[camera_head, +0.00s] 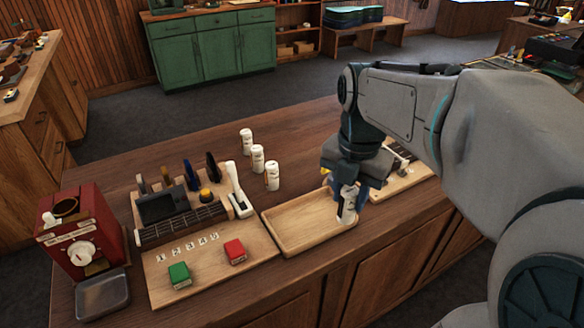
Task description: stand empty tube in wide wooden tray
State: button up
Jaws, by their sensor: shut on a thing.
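My gripper (343,185) is at the right end of the wide wooden tray (283,244). It is shut on a white tube (348,206) with dark marks on it. The tube is roughly upright over the tray's right end; I cannot tell whether its base touches the tray floor. The gripper hides the tube's upper part, so I cannot see whether it is empty. The rest of the tray is bare.
Several similar white tubes (257,159) stand in a row behind the tray. A red machine (85,240) stands at the far left. A smaller board (401,178) lies right of my gripper.

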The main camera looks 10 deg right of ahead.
jog(key=shift+w+a+f+p, duration=0.35)
jog(key=shift+w+a+f, duration=0.45)
jog(key=shift+w+f, duration=0.8)
jog(key=shift+w+a+f+p, duration=0.35)
jog(key=shift+w+a+f, duration=0.45)
jog(key=shift+w+f, duration=0.8)
jog(key=shift+w+a+f+p, duration=0.35)
jog(key=shift+w+a+f, duration=0.45)
jog(key=shift+w+f, duration=0.8)
jog(key=shift+s+f, duration=0.3)
jog(key=shift+f, duration=0.1)
jog(key=o, duration=1)
jog(key=shift+c, duration=0.2)
